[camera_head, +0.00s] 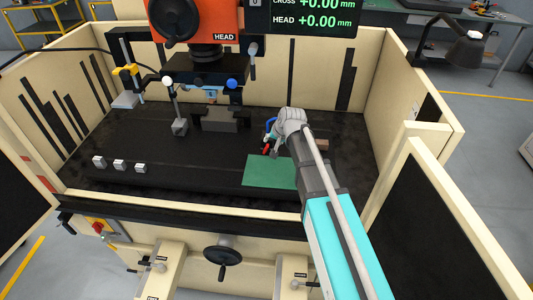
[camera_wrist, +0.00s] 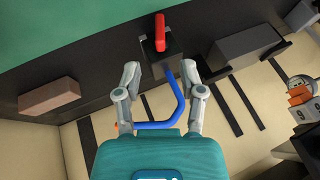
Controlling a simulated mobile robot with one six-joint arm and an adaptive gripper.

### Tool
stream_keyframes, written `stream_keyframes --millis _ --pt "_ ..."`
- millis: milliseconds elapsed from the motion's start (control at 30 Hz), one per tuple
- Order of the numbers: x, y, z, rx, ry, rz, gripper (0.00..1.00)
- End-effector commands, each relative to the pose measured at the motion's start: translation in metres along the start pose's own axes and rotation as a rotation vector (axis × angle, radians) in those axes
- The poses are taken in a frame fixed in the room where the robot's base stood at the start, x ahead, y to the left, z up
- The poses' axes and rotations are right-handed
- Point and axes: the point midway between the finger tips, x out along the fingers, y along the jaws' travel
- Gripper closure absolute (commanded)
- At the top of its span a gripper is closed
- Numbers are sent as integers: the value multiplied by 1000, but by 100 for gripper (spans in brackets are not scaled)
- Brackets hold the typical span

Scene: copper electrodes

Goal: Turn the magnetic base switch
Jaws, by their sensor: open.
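A red switch lever (camera_wrist: 160,32) sits on a small black block (camera_wrist: 155,52) in the wrist view. A bent blue rod (camera_wrist: 182,92) runs from beside the block back between my fingers. My gripper (camera_wrist: 159,70) is open, its two fingertips apart on either side of the block's near end, with the red lever just beyond them. I cannot tell whether the fingers touch anything. In the head view, the red lever (camera_head: 265,151) and blue rod (camera_head: 270,125) show just left of my gripper (camera_head: 270,139), which partly hides the block.
A green mat (camera_head: 268,171) lies in front of my gripper on the black machine table (camera_head: 120,145). A brown block (camera_wrist: 50,96) lies to one side and a grey block (camera_wrist: 243,46) to the other. A small post stand (camera_head: 180,127) stands farther left. Cream walls (camera_head: 400,90) enclose the table.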

Motion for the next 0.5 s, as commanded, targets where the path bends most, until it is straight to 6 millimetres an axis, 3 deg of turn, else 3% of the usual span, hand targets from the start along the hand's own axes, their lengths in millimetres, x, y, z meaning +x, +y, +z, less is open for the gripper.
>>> stream_keyframes --millis 500 --pt "50 1 1 0 0 -1 49"
